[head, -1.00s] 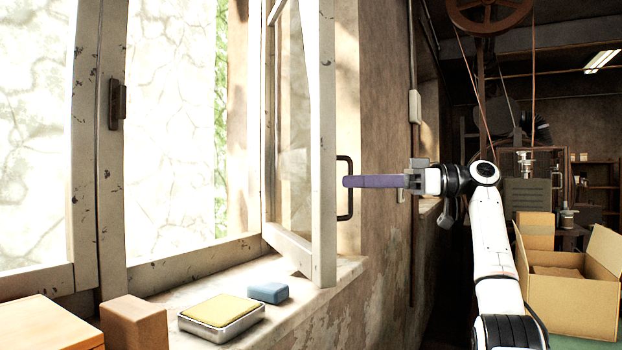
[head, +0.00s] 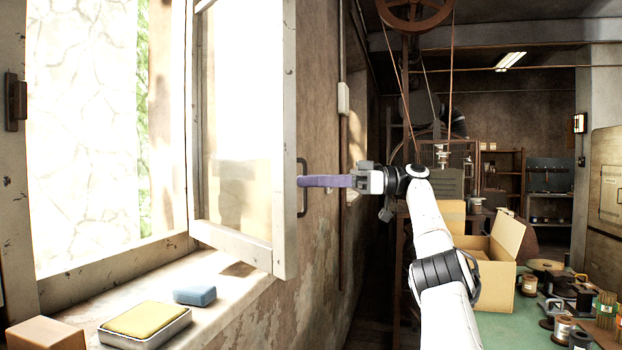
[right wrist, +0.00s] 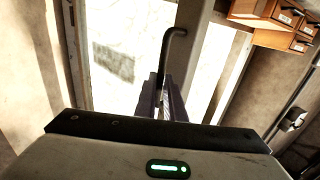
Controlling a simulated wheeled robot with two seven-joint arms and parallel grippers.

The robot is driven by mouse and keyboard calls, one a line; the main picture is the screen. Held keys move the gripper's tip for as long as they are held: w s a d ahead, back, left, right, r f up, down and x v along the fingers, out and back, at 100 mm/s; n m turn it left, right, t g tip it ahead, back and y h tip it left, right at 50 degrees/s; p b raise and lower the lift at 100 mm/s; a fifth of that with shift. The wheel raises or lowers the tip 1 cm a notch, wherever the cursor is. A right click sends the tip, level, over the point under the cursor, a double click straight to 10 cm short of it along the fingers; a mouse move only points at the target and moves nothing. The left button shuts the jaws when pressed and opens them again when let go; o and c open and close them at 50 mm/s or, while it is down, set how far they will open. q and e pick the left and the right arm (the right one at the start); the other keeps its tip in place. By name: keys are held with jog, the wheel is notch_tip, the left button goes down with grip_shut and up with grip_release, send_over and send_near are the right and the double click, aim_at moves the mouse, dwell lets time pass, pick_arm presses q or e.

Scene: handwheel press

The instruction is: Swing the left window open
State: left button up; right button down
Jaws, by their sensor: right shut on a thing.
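A window sash (head: 284,130) with a pale, chipped frame stands swung out from the window opening, over the sill. Its dark bar handle (head: 304,165) is on the outer edge of the sash. My right gripper (head: 303,181), with purple fingers, is shut on this handle; the fingers reach it from the right. In the right wrist view the handle (right wrist: 169,45) rises from between the fingers (right wrist: 160,100), which hide its lower part. My left gripper is not in view.
On the sill are a yellow sponge in a metal tray (head: 145,342), a blue block (head: 195,296) and a brown block (head: 46,334). A dark latch (head: 15,101) is on the left frame post. A cardboard box (head: 490,270) and several spools stand on the green bench at right.

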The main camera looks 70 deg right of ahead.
jog(key=shift+w+d+f, duration=0.2)
jog(key=shift+w+f, duration=0.15)
jog(key=shift+w, duration=0.05)
jog(key=c, duration=2.3)
grip_release()
jog(key=o, duration=0.4)
jog(key=shift+w+d+f, duration=0.1)
jog(key=shift+w, duration=0.25)
jog(key=shift+o, duration=0.3)
jog(key=shift+w+d+f, duration=0.15)
jog(key=shift+w, duration=0.15)
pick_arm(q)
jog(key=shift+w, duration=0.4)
pick_arm(e)
jog(key=shift+s+r, duration=0.25)
jog(key=shift+s, duration=0.15)
